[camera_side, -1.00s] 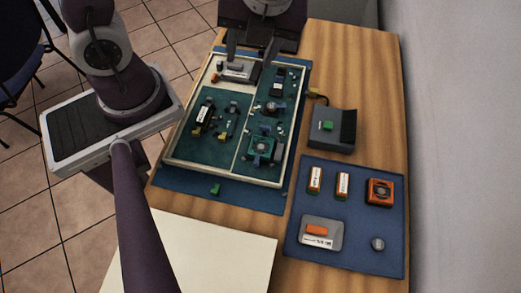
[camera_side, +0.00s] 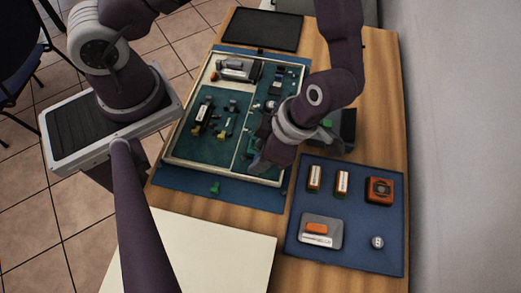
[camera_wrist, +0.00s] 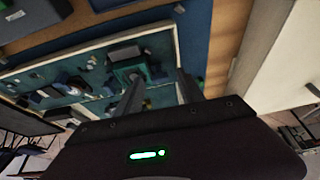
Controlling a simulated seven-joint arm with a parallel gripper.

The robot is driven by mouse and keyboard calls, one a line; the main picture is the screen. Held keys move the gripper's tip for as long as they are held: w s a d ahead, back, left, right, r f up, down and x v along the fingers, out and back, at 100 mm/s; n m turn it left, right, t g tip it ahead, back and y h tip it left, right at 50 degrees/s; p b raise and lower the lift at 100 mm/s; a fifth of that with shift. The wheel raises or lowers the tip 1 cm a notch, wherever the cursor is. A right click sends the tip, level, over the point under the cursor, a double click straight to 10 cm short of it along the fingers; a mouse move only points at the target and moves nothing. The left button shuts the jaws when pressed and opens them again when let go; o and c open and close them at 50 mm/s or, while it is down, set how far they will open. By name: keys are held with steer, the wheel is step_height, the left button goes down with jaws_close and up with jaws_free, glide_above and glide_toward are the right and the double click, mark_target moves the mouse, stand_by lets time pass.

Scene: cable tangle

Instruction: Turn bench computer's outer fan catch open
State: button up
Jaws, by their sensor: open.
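The bench computer is a pale-rimmed tray (camera_side: 222,175) holding dark green boards with small parts. In the side view, my gripper (camera_side: 256,162) is low over the tray's near right part and hides the fan there. In the wrist view, the green-framed fan (camera_wrist: 130,70) shows just beyond my gripper (camera_wrist: 160,84), whose two fingers are apart with nothing seen between them. Small parts sit at the fan's edge, but I cannot make out the outer catch or how it is turned. I cannot tell whether the fingers touch anything.
Right of the tray are a dark grey box (camera_side: 346,130) and a blue mat (camera_side: 350,262) with an orange fan unit (camera_side: 380,190), two orange-white modules and a grey block. A small green piece (camera_side: 215,188) lies before the tray. A black panel (camera_side: 264,30) lies at the back.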

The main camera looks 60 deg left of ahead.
steer(key=shift+c, duration=0.4)
jaws_close()
steer(key=n, duration=0.2)
steer(key=n+g+h, duration=0.1)
steer(key=n, duration=0.2)
steer(key=shift+w+a+h, duration=0.15)
steer(key=shift+a+h, duration=0.05)
steer(key=shift+h, duration=0.1)
steer(key=n+h, duration=0.1)
steer(key=n, duration=0.3)
steer(key=shift+a+n+h, duration=0.2)
steer(key=shift+n+h, duration=0.1)
steer(key=shift+h, duration=0.1)
steer(key=n+h, duration=0.1)
steer(key=n, duration=0.3)
steer(key=shift+a+h, duration=0.2)
steer(key=shift+h, duration=0.2)
steer(key=shift+a+n+t+h, duration=0.1)
steer(key=shift+n+t+h, duration=0.4)
steer(key=shift+n, duration=1.6)
steer(key=shift+s, duration=0.2)
